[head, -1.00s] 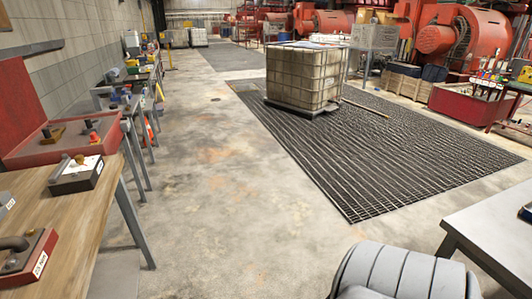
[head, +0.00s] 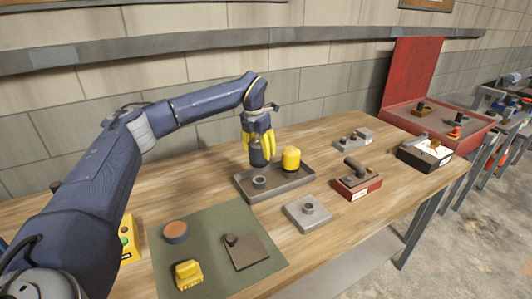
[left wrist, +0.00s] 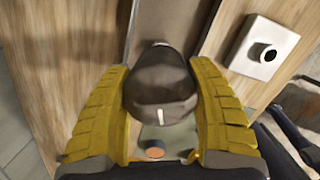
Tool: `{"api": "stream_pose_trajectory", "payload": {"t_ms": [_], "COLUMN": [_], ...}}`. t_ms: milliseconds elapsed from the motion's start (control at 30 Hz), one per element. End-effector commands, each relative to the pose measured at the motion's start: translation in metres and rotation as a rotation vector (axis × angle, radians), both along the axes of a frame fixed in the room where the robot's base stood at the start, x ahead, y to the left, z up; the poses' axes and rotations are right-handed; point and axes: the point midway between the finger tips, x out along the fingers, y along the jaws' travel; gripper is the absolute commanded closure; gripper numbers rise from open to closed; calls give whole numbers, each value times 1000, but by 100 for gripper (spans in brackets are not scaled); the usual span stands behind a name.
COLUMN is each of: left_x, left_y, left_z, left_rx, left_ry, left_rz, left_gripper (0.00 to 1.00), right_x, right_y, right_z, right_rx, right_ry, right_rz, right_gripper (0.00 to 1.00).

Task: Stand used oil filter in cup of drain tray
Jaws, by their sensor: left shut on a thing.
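A dark grey cylindrical filter (head: 257,158) is between the yellow fingers of my left gripper (head: 259,148), which is shut on it. In the left wrist view the dark filter (left wrist: 160,88) fills the space between both fingers (left wrist: 160,105). It is over the back left of the metal drain tray (head: 315,177). I cannot tell whether its bottom touches the tray. An empty-looking grey cup (head: 259,182) stands at the tray's front left, in front of the filter. A yellow canister (head: 291,160) stands at the tray's right. My right gripper is out of view.
A green mat (head: 205,262) in front holds an orange-topped disc (head: 175,232), a brown plate (head: 247,252) and a yellow part (head: 188,274). A wall stands behind the bench.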

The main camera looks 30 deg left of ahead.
Motion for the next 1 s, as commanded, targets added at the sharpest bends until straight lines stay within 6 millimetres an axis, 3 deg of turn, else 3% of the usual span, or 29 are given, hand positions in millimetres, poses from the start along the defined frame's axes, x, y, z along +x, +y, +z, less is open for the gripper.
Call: {"api": "stream_pose_trajectory", "payload": {"t_ms": [367,1000], "left_x": [0,0], "left_y": [0,0], "left_z": [0,-24], "left_rx": [0,-1], "left_ry": [-1,0], "left_rz": [-1,0], "left_gripper": [75,75], "right_x": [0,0], "right_y": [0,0], "right_z": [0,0], "right_rx": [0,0], "right_ry": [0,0], "right_rz": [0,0], "right_gripper": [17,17]}}
